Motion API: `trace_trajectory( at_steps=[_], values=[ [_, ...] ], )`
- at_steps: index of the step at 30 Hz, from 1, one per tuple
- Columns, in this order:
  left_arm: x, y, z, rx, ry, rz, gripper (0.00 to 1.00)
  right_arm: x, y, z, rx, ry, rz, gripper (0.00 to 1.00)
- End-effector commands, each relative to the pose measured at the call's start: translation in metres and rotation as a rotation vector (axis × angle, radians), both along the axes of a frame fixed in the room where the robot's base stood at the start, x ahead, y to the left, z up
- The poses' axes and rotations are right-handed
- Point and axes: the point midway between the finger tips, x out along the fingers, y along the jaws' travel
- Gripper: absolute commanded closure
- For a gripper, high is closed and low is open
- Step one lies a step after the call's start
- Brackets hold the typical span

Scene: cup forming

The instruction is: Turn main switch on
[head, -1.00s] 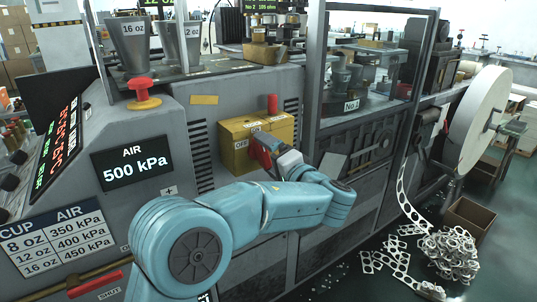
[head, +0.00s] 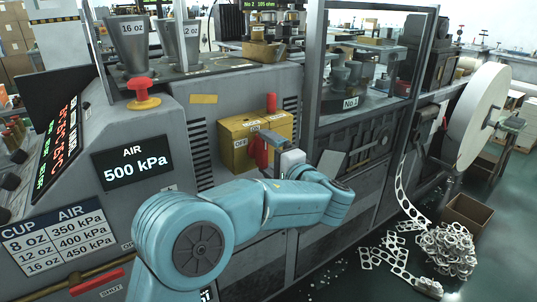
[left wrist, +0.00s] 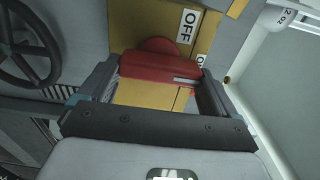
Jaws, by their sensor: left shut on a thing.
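The main switch is a yellow box (head: 238,152) on the grey machine's side, with an OFF label (left wrist: 188,25) at its left in the head view. Its red handle (head: 261,151) stands nearly upright on the box's front. My left gripper (head: 277,150) is at the handle. In the left wrist view, the red handle (left wrist: 160,66) lies across between the two fingers of my left gripper (left wrist: 158,78), which is shut on it. The second label is partly hidden. My right gripper is not in view.
A red button (head: 141,88) on a yellow base is up to the left. A metal frame post (head: 315,70) rises to the right. Punched scrap strip (head: 445,248) and a cardboard box (head: 467,213) lie on the floor at right.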

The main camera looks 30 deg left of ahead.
Motion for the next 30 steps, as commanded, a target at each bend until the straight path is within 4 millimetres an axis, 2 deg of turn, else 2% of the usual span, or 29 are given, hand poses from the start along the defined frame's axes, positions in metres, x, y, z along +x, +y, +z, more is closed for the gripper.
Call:
trace_trajectory(
  at_steps=[2, 3, 4, 20, 23, 30],
  values=[
    [0.000, 0.001, 0.004, 0.006, -0.005, 0.000, 0.39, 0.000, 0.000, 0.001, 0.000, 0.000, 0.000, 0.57],
    [0.000, 0.001, 0.004, 0.006, -0.005, 0.000, 0.02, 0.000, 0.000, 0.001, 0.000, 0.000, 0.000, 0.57],
    [0.000, 0.002, 0.004, 0.005, -0.005, 0.001, 0.00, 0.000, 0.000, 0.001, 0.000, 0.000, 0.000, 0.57],
    [-0.001, -0.004, 0.001, 0.002, -0.001, -0.001, 0.00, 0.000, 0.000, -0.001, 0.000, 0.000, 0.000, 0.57],
    [-0.007, -0.018, 0.001, 0.002, -0.002, -0.004, 0.00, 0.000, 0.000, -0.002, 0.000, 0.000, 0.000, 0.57],
    [-0.030, -0.076, 0.000, 0.002, -0.002, -0.005, 0.00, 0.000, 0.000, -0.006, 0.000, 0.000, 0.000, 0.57]
  ],
)
